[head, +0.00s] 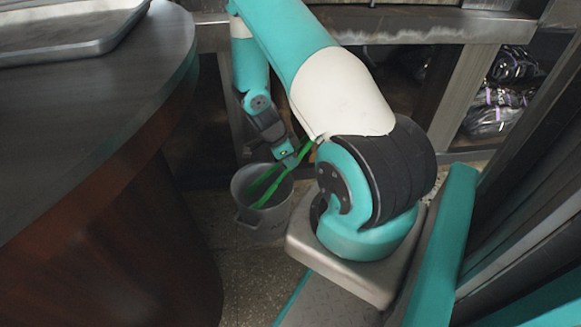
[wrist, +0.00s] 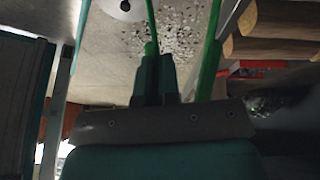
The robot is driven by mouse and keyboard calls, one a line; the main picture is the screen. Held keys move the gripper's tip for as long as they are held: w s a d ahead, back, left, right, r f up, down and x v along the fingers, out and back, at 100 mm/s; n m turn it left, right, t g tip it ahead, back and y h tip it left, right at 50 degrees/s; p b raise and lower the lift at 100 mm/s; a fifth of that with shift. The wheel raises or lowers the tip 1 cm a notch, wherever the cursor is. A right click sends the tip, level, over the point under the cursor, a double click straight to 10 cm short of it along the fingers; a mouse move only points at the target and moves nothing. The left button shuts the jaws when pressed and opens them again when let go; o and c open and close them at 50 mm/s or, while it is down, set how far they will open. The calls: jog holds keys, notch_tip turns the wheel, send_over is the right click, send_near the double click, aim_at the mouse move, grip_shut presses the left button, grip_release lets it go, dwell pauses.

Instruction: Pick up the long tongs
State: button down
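The long tongs (head: 272,190) are bright green, with two long legs that stand slanting in a grey bucket (head: 250,221) on the floor. My gripper (head: 290,159) is above the bucket's rim, at the upper part of the tongs. In the wrist view, the fingers of my gripper (wrist: 155,72) are close together, and one green leg of the tongs (wrist: 151,25) runs out from between them. The other leg (wrist: 210,55) passes to the right, outside the fingers. The lower ends of the tongs are inside the bucket.
A dark round-edged counter (head: 100,115) with a metal tray (head: 70,38) is at the left. A metal shelf frame (head: 462,95) with dark wrapped bags (head: 497,100) stands behind at the right. Stacked logs (wrist: 275,32) show at the right of the wrist view.

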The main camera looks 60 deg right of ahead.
notch_tip(320, 180, up, 12)
jog(key=p, duration=0.3)
jog(key=shift+f+p, duration=0.15)
jog(key=shift+p, duration=0.25)
